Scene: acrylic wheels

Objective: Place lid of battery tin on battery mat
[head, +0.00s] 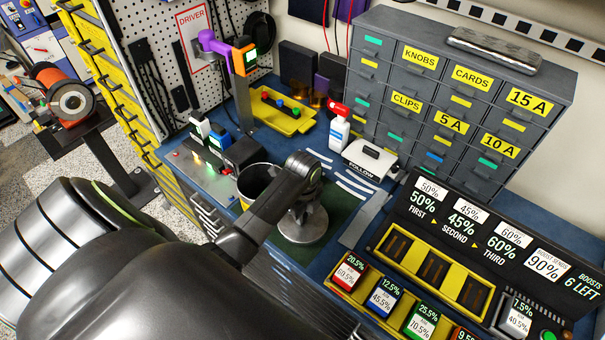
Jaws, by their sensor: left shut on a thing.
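A round grey metal lid (303,228) is at the middle of the view, over the dark green mat (345,212). My left gripper (306,204) comes down on it from above and is shut on its middle part. The fingers and arm hide part of the lid. I cannot tell whether the lid touches the mat or hangs just above it. A dark open round container (257,181) with some yellow on it stands to the left, partly behind my arm. I cannot tell whether it is the battery tin. My right gripper is not in view.
White strips (353,187) lie behind the mat. A white FOLLOW box (371,158) and spray bottle (338,133) stand farther back. A yellow tray (281,113) is at the back. A percentage panel (490,235) and yellow slotted holder (434,269) fill the right.

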